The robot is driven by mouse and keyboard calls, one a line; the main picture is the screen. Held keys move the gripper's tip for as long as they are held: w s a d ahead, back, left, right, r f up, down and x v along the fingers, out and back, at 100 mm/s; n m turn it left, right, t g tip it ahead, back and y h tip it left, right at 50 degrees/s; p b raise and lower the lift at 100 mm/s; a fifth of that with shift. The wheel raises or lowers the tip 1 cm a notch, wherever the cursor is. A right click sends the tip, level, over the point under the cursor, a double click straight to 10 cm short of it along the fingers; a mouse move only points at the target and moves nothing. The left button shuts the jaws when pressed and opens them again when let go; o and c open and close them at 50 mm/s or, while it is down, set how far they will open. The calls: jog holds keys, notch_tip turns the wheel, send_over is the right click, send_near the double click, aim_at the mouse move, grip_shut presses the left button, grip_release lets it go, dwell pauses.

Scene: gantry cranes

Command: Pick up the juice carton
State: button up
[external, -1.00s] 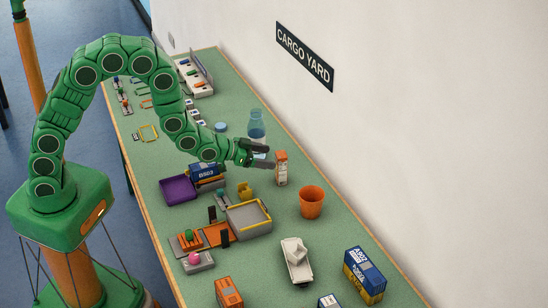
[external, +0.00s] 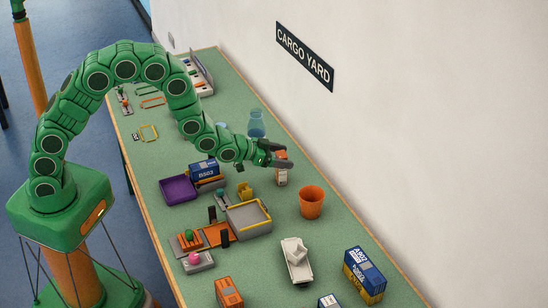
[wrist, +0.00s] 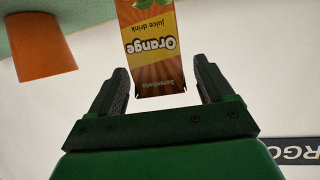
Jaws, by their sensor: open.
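The juice carton (external: 281,174) stands upright on the green table near the wall, its top partly hidden by my gripper in the external view. In the wrist view the two fingertips (wrist: 160,72) lie on either side of the carton's near end, with a gap on each side.
An orange cup (external: 311,202) stands close to the carton, toward the front right. A blue bottle (external: 257,123) stands behind my gripper. The wall (external: 420,130) runs along the right.

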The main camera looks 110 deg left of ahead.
jog(key=shift+c, duration=0.5)
grip_shut()
